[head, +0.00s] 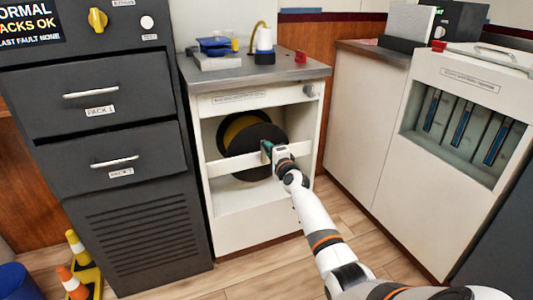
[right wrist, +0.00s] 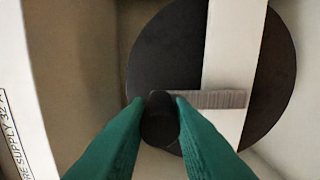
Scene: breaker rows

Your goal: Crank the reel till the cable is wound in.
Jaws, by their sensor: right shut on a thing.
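The cable reel (head: 247,166) sits in the open bay of the white cabinet, with a dark round flange and yellow cable (head: 238,127) showing behind it. A white bar crosses in front of it. In the right wrist view the dark flange (right wrist: 165,50) fills the middle, with a grey crank arm (right wrist: 215,99) lying level across it. My right gripper (head: 268,149) is at the front of the reel. In the wrist view its green fingers are shut on the dark crank knob (right wrist: 159,120) at the arm's left end. My left gripper is out of view.
The white reel cabinet (head: 262,225) has a grey top (head: 285,73) with a blue item, a white bottle and a red piece. A dark drawer cabinet (head: 100,110) stands left, a white unit (head: 365,130) right. Cones (head: 76,250) stand on the floor at lower left.

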